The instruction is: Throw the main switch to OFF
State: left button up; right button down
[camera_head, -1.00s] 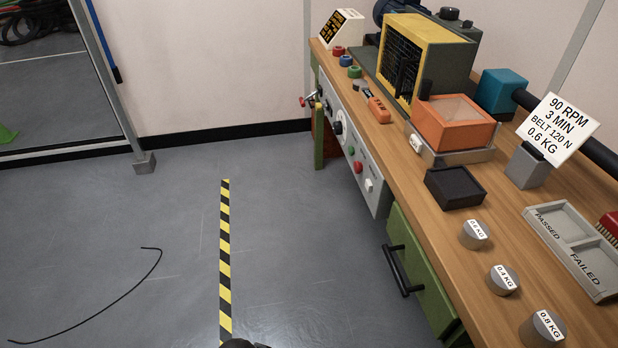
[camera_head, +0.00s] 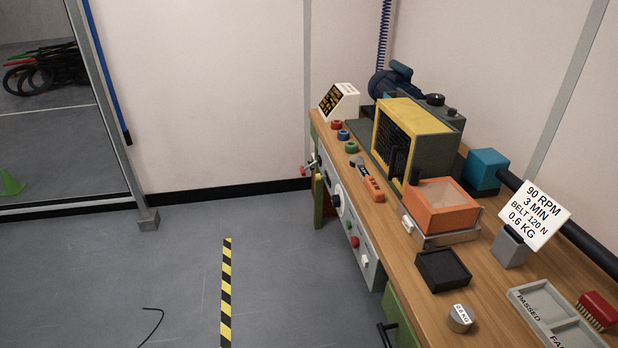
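A grey control panel (camera_head: 373,276) runs along the front of the workbench. On it are a black knob (camera_head: 337,200), a small green button (camera_head: 349,227), a red button (camera_head: 355,242) and a white switch (camera_head: 365,261). Neither of my grippers is in view.
The wooden bench (camera_head: 405,270) carries a yellow-framed machine (camera_head: 391,136), an orange box (camera_head: 442,205), a black tray (camera_head: 443,270) and a sign (camera_head: 534,214). A drawer handle (camera_head: 386,335) juts out below. The grey floor (camera_head: 275,270) left of the bench is open, with a striped line (camera_head: 226,290).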

aim_at(303, 171)
jog(key=i+j+z, duration=0.1)
jog(key=i+j, duration=0.85)
jog(key=i, duration=0.2)
jog(key=i+j, duration=1.05)
jog(key=i+l+z, duration=0.05)
jog(key=i, duration=0.05)
